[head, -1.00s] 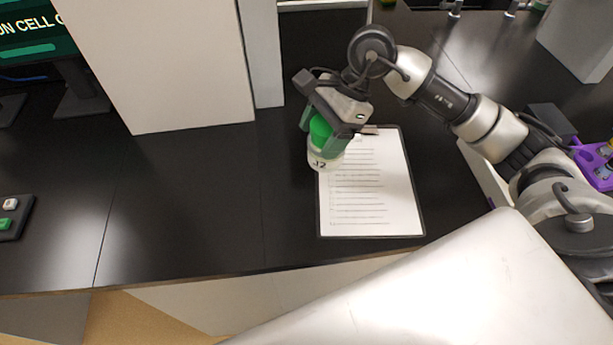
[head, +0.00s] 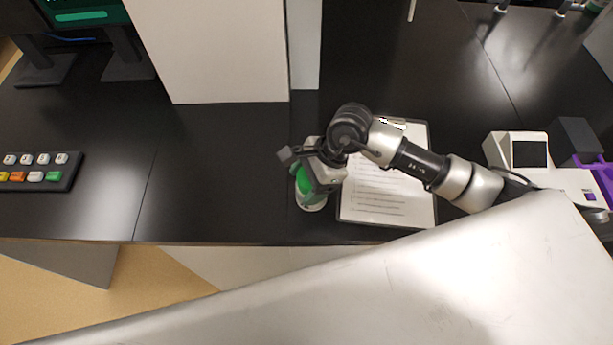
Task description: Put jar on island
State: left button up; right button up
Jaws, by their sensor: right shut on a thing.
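The jar (head: 312,201) has a green lid and a pale body. It is at the left edge of the clipboard, above or on the black counter (head: 215,170); I cannot tell whether it touches the surface. My right gripper (head: 305,184) is shut on the jar around its green lid, and the wrist hides part of it. The jar's label is hardly visible now. My left gripper is not in view.
A clipboard with a printed sheet (head: 385,200) lies right of the jar. A white box-like block (head: 210,50) stands behind. A button panel (head: 40,172) is at far left, a small white device (head: 515,150) at right. The counter left of the jar is clear.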

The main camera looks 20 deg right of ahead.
jog(key=shift+f, duration=0.1)
jog(key=o, duration=1.3)
jog(key=shift+r, duration=0.2)
jog(key=b+v, duration=0.4)
jog(key=v, duration=0.8)
jog(key=shift+f, duration=0.1)
